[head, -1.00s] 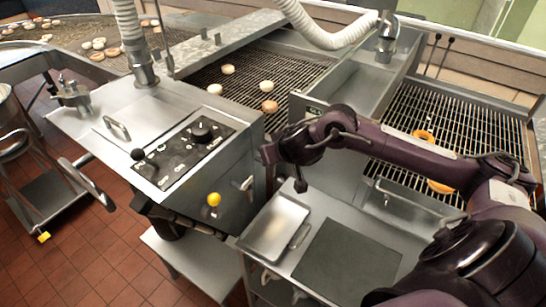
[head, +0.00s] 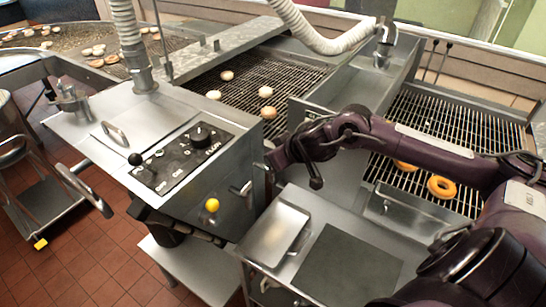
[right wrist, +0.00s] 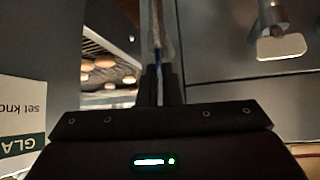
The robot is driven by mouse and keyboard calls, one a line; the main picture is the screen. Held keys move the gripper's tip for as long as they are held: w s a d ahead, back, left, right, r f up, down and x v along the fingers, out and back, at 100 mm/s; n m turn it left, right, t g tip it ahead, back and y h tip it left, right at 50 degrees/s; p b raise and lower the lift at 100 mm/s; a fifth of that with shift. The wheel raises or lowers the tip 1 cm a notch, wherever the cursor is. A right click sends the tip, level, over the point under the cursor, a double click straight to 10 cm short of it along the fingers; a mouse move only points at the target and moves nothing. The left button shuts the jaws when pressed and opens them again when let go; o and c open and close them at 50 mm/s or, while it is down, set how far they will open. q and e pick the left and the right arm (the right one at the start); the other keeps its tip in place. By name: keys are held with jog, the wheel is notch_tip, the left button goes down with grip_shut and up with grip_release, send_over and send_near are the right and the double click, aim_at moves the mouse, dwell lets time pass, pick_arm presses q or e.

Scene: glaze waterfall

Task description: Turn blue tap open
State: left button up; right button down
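My right gripper (head: 268,165) reaches in from the right to the side of the steel glazing machine (head: 105,108), beside its right edge. In the right wrist view its fingers (right wrist: 159,80) are close together. A thin blue strip (right wrist: 158,57) shows in the narrow gap between them; it may be part of the blue tap. I cannot tell whether the fingers press on it. The tap is not clear in the head view, where the gripper and arm may cover it. My left gripper is not in view.
A yellow knob (head: 212,205) and a metal lever (head: 241,189) are on the machine's side, near my gripper. A control panel (head: 178,157) is on top. A metal tray (head: 275,236) lies on the cart below. Doughnuts (head: 441,187) rest on the right rack.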

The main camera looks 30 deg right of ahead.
jog(key=c, duration=1.6)
grip_release()
jog(key=shift+s, duration=0.1)
jog(key=shift+d, duration=0.1)
jog(key=shift+s+r, duration=0.2)
jog(key=shift+s, duration=0.05)
jog(key=shift+v, duration=3.6)
